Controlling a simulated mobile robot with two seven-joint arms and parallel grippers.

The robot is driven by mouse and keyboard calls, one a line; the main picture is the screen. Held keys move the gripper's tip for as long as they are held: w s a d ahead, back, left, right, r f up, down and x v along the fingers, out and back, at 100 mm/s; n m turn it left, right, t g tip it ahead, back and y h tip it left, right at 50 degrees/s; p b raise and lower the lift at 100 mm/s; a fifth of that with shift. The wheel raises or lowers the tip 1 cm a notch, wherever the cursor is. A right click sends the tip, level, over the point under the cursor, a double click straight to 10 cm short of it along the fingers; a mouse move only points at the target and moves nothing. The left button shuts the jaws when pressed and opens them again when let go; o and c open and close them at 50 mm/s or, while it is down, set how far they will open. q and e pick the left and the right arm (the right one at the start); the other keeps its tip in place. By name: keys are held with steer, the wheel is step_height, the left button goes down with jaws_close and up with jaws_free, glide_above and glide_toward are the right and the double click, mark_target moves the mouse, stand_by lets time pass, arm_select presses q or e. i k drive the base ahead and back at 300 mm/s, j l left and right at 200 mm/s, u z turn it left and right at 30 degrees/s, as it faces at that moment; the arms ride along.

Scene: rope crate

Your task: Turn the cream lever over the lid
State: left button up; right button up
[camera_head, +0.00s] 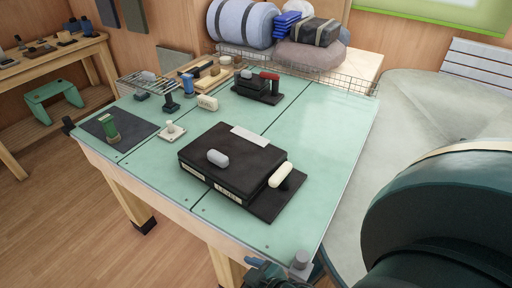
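A black box with a flat lid (240,153) sits on a dark base plate (277,205) near the front middle of the green table. The lid carries a grey rounded handle (217,158) and a pale flat strip near its back edge. The cream lever (281,174) is a rounded cream grip on a dark mount at the box's right side. It lies beside the lid's right edge, not across its middle.
A smaller black device with a red lever (269,76) stands behind the box. Several small tools and a wire rack (145,82) fill the table's back left. A grey cylinder (301,259) stands at the front corner. The table's right side is clear. My large dark arm part blocks the lower right.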

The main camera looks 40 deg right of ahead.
mark_target(282, 178)
steer(key=k+j+z, duration=0.1)
steer(key=z, duration=0.25)
steer(key=k+j+z, duration=0.15)
steer(key=z, duration=0.25)
steer(key=k+z, duration=0.1)
steer(key=z, duration=0.25)
steer(key=i+z, duration=0.25)
steer(key=i, duration=0.15)
